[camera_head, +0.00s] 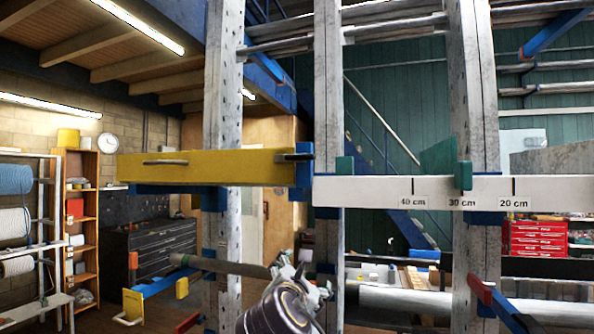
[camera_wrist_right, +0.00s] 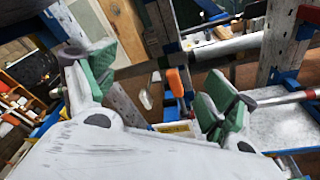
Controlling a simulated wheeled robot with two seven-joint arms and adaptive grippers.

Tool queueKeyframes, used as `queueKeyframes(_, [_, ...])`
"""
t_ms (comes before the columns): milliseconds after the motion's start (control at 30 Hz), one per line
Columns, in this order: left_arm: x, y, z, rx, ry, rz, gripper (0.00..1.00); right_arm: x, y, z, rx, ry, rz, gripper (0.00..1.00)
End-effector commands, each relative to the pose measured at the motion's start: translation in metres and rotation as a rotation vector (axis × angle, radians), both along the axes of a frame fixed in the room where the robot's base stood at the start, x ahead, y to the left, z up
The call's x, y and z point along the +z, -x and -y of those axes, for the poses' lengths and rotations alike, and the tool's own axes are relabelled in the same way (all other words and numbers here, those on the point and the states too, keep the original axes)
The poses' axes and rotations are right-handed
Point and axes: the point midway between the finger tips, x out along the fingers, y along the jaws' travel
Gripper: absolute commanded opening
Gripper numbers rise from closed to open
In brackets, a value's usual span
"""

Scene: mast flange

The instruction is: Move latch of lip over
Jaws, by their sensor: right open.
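A yellow beam (camera_head: 225,167) runs level at the left in the head view, with a dark bar like a latch (camera_head: 295,157) at its right end by a blue bracket. A white lip-like rail (camera_head: 350,191) with centimetre marks continues to the right. A green piece (camera_head: 440,158) sits on the rail near the 30 cm mark. Which part is the latch, I cannot tell for certain. My right gripper (camera_head: 305,278) is low in the middle, below the rail and apart from it. Its green-padded fingers show open and empty in the right wrist view (camera_wrist_right: 160,88). My left gripper is not in view.
Grey perforated posts (camera_head: 328,100) stand behind the beam and rail. Lower bars with blue brackets (camera_head: 205,264) cross near my right gripper. An orange-ended part (camera_wrist_right: 175,82) shows beyond the fingers in the wrist view. Shelves and a red tool chest (camera_head: 537,239) stand farther back.

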Motion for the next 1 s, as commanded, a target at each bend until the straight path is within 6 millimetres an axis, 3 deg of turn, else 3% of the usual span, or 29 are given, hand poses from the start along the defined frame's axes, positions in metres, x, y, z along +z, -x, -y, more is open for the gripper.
queueKeyframes(200, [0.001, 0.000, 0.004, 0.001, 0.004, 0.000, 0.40, 0.057, 0.016, -0.013, -0.013, 0.181, 0.086, 0.86])
queueKeyframes(700, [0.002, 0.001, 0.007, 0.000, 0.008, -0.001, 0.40, 0.170, 0.071, -0.040, -0.125, 0.582, 0.261, 0.86])
queueKeyframes(1000, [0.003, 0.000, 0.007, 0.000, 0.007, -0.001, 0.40, 0.207, 0.098, -0.049, -0.197, 0.727, 0.317, 0.86])
